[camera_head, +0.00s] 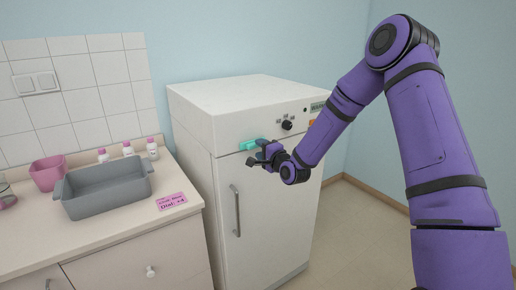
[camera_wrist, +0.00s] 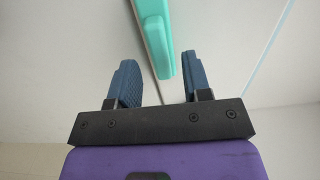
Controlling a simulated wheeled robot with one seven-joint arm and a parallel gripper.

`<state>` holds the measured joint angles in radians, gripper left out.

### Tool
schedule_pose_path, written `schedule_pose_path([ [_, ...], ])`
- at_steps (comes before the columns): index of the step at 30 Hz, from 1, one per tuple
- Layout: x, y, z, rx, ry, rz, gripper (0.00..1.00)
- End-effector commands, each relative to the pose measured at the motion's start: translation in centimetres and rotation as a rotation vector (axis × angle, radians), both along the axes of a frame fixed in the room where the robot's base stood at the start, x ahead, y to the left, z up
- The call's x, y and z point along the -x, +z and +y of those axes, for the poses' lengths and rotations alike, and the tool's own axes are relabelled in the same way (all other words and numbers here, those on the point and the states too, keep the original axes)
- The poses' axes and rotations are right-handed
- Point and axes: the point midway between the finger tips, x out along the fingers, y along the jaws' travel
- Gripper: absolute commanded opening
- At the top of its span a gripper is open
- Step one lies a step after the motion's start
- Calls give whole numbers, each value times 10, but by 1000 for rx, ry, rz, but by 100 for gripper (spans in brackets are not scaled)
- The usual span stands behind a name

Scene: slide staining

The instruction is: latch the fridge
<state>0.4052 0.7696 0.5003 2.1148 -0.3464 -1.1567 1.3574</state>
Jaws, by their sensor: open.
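The white fridge (camera_head: 268,215) stands against the wall, its door closed or nearly so with a grey vertical handle (camera_head: 236,211). A teal latch (camera_head: 249,145) sits at the front, near the seam between the door and the control panel above. My gripper (camera_head: 256,161) is just in front of it. In the wrist view the latch (camera_wrist: 155,38) reaches down to the space between and ahead of the two blue fingers of my gripper (camera_wrist: 157,76). The fingers are apart and hold nothing. I cannot tell whether they touch the latch.
A counter (camera_head: 120,226) left of the fridge holds a grey tray (camera_head: 105,190), a pink container (camera_head: 48,172), several small bottles (camera_head: 152,149) and a pink label (camera_head: 171,201). The fridge panel has a black knob (camera_head: 287,125). Floor is free right of the fridge.

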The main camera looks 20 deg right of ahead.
Motion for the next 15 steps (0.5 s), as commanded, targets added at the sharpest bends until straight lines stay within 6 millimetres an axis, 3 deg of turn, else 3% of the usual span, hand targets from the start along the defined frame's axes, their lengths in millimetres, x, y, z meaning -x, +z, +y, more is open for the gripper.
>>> schedule_pose_path([
  [6,-18,-1,6,0,-1,1,45],
  [15,-21,0,6,1,-1,1,45],
])
